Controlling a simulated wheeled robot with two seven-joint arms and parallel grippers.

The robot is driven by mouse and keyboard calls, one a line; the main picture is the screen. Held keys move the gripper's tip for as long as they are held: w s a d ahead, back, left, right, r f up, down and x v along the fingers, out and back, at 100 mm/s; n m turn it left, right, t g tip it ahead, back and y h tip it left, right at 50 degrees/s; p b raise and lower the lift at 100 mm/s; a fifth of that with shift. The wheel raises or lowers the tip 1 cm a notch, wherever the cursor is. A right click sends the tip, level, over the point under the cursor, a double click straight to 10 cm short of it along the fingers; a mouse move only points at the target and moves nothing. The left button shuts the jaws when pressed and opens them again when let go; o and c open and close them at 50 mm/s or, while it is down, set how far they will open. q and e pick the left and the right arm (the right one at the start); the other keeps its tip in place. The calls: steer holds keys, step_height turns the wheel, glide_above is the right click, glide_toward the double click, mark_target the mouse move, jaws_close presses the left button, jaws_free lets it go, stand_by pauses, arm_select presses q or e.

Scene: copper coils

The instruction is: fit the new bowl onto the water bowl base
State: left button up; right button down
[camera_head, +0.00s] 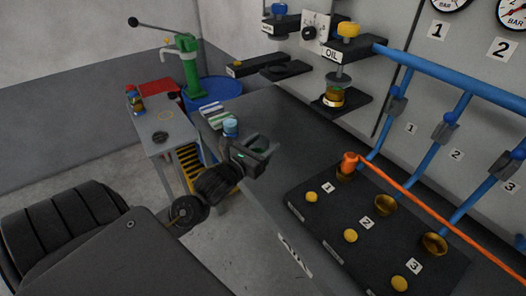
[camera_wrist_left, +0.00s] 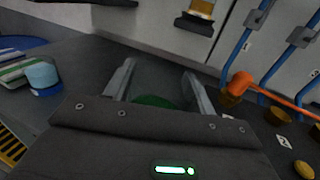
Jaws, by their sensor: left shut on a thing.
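My left gripper (camera_head: 259,152) is over the dark bench, its fingers apart around a round green thing (camera_wrist_left: 155,101), which may be the new bowl. Only its upper part shows between the fingers in the left wrist view; the rest is hidden behind the gripper body. The likely water bowl base (camera_head: 280,27) is a black wall bracket with a blue knob, at the back and left of the OIL unit. The gripper is apart from it, lower and nearer. My right gripper is not in view.
The OIL unit (camera_head: 334,97) has an amber bowl. A light blue cup (camera_head: 230,127) stands near striped cloths (camera_head: 212,112), left of my gripper. An orange hose (camera_head: 420,208) crosses the black numbered panel (camera_head: 333,226) at right. The bench between gripper and wall is clear.

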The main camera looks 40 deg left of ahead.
arm_select(q)
steer(key=w+a+f, duration=0.1)
steer(key=w+f, duration=0.1)
steer(key=w+a+f, duration=0.1)
steer(key=w+f, duration=0.1)
steer(key=w+a+f, duration=0.2)
steer(key=shift+f+p, duration=0.25)
steer(key=shift+p, duration=0.1)
steer(key=shift+w+f, duration=0.1)
steer(key=shift+f, duration=0.05)
step_height(320, 180, down, 3)
steer(key=shift+w+a+p, duration=0.15)
steer(key=shift+p, duration=0.25)
steer(key=shift+f, duration=0.2)
steer(key=shift+f, duration=0.2)
steer(key=o, duration=0.9)
steer(key=shift+o, duration=0.7)
steer(key=shift+r, duration=0.1)
